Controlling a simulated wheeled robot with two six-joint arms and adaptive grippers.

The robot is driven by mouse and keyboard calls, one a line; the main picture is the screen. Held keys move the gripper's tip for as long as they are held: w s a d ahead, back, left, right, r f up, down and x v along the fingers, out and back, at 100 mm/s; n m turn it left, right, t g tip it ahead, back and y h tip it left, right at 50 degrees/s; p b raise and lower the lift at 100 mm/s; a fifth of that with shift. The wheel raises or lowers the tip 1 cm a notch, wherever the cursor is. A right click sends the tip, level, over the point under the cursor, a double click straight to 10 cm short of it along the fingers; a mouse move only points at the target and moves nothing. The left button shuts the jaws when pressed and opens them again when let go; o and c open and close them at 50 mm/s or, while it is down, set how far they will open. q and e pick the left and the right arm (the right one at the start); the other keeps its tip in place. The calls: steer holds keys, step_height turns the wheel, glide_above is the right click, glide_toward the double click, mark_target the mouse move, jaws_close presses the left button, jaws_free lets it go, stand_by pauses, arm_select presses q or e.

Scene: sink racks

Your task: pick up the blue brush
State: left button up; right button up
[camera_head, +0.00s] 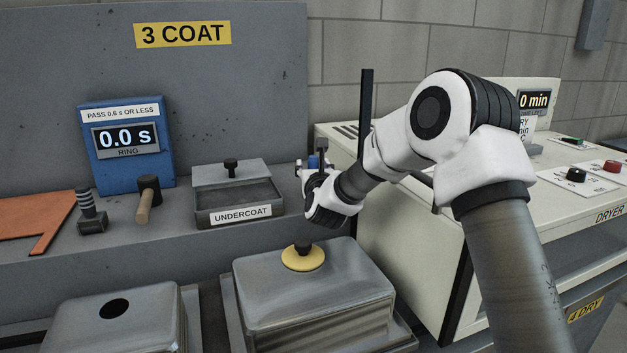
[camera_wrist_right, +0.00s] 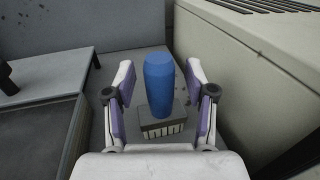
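The blue brush (camera_wrist_right: 160,85) shows in the right wrist view, with a rounded blue handle upright above a dark grey block with pale bristles. It stands on the grey counter, between the fingers of my right gripper (camera_wrist_right: 164,92). The fingers are spread, with a visible gap on each side of the handle. In the head view, my right gripper (camera_head: 313,166) is at the counter's right end, by the dryer, and a small blue bit of the brush (camera_head: 313,161) shows there. The rest of it is hidden behind my wrist. My left gripper is not in view.
The undercoat tray (camera_head: 238,194) sits left of my right gripper. The white dryer cabinet (camera_head: 400,250) stands close on its right. A lidded grey tank (camera_head: 310,295) with a yellow-based knob is in front. A mallet (camera_head: 147,197) lies further left.

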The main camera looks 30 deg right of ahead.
mark_target(313, 156)
jaws_close()
steer(key=shift+r, duration=0.5)
step_height(313, 156, up, 2)
steer(key=shift+r, duration=0.1)
steer(key=a+b+v, duration=0.1)
steer(key=v, duration=0.7)
steer(key=r+b+v, duration=0.1)
steer(key=b+v, duration=0.1)
steer(key=v, duration=0.6)
steer(key=shift+w+a+r, duration=0.35)
steer(key=shift+w, duration=0.1)
